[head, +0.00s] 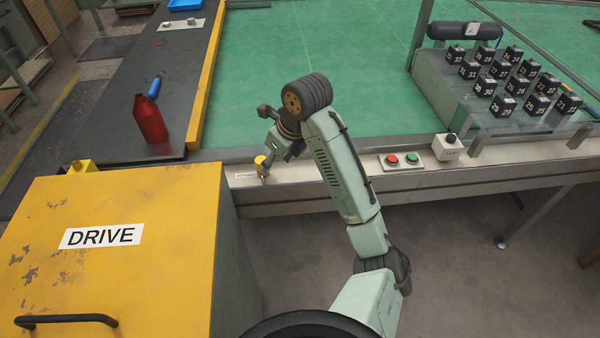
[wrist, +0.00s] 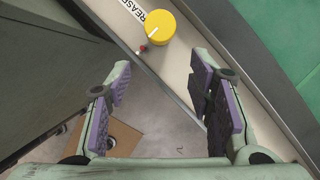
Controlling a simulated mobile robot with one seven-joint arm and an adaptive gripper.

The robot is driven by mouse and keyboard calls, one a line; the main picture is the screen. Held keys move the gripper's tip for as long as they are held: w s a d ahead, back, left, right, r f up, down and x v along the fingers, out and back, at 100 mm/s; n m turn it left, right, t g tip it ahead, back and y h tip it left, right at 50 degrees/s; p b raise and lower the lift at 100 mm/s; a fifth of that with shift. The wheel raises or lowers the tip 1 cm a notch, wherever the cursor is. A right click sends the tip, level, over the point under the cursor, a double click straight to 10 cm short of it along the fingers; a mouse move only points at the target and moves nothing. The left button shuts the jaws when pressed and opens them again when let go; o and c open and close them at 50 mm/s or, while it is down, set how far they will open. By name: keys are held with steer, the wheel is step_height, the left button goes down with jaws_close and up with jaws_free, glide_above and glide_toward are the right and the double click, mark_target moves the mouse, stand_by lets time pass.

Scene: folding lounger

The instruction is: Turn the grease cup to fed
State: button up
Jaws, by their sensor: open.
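The grease cup is a round yellow cap (head: 260,163) on the pale rail at the front of the green table, beside a small white label. In the wrist view the cup (wrist: 159,28) shows from above, with a white line on its top and a small red mark on the rail beside it. The label (wrist: 132,10) is cut off, with part of "GREASE" readable. My gripper (wrist: 160,88) is open and empty, its purple-padded fingers wide apart. The cup appears beyond the fingertips, not between them. In the head view my gripper (head: 270,138) is beside the cup, partly hidden by my wrist.
A yellow DRIVE cabinet (head: 110,255) with a black handle stands front left. A red bottle (head: 150,118) stands on the dark bench behind it. Numbered black blocks (head: 505,105) stand further right.

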steer(key=s+d, duration=0.4)
steer(key=d, duration=0.3)
steer(key=shift+s, duration=0.3)
